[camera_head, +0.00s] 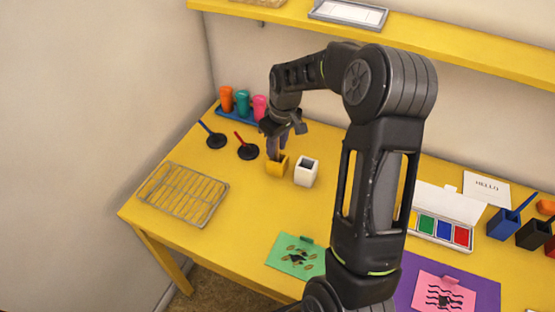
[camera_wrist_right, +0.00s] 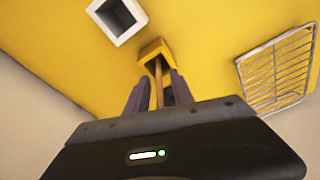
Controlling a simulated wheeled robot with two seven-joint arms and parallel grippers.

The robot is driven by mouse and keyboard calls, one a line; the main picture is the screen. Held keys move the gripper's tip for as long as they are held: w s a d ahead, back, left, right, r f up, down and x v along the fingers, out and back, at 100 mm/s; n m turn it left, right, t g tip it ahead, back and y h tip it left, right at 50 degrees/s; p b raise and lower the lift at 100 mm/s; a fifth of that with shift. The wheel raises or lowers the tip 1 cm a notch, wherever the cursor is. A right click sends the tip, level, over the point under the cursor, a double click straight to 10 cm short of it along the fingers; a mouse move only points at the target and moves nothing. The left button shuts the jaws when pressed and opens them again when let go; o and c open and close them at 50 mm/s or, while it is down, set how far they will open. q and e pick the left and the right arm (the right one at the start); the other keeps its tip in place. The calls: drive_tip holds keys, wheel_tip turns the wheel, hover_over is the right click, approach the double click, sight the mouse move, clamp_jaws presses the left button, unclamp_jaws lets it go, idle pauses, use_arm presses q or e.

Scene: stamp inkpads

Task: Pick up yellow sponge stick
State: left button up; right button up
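The yellow sponge stick (camera_wrist_right: 158,82) stands in a small yellow cup (camera_wrist_right: 155,48), its shaft rising between the fingers of my right gripper (camera_wrist_right: 157,92). The fingers are on either side of the shaft, with a gap showing beside it, so the gripper looks open around it. In the head view my right gripper (camera_head: 276,145) points down just above the yellow cup (camera_head: 277,168). The sponge end is hidden inside the cup, and the shaft's upper end is hidden by the gripper. My left gripper is not in view.
A white cup (camera_head: 306,172) stands close to the right of the yellow cup. Colored bottles (camera_head: 243,104) stand behind. A paint box (camera_head: 441,228) and cards lie right. A shelf (camera_head: 470,50) is above.

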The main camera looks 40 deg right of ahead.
clamp_jaws()
drive_tip(key=shift+r, duration=0.1)
idle(0.5)
wheel_tip(320, 180, up, 10)
drive_tip(key=shift+b, duration=0.45)
idle(0.4)
